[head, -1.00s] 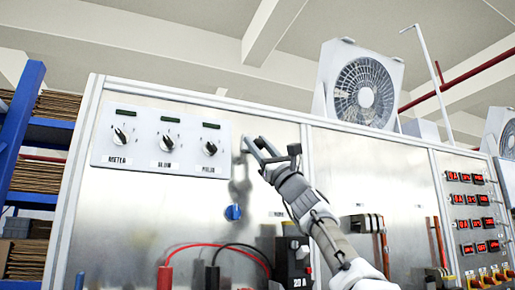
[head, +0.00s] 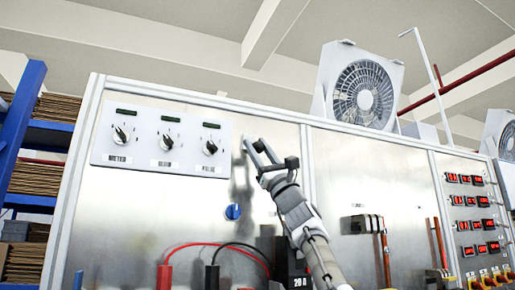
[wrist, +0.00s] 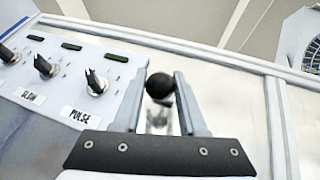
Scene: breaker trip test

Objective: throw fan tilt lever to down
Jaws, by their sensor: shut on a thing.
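A lever with a round black knob (wrist: 160,86) stands out from the metal panel in the wrist view. I take it for the fan tilt lever, but no label on it can be read. My gripper (wrist: 158,88) is shut on the knob, one finger on each side. In the head view my gripper (head: 254,147) is at the panel, right of the white dial box, and the knob cannot be made out there. The lever's shaft below the knob is mostly hidden. A white fan (head: 365,97) stands on top of the panel, to the upper right.
The white dial box (head: 162,140) carries three black knobs, close on the left. A blue knob (head: 233,212) sits below my gripper. Red and black cables (head: 215,245) loop lower down. Red displays (head: 470,200) are at the right. The metal to the gripper's right is bare.

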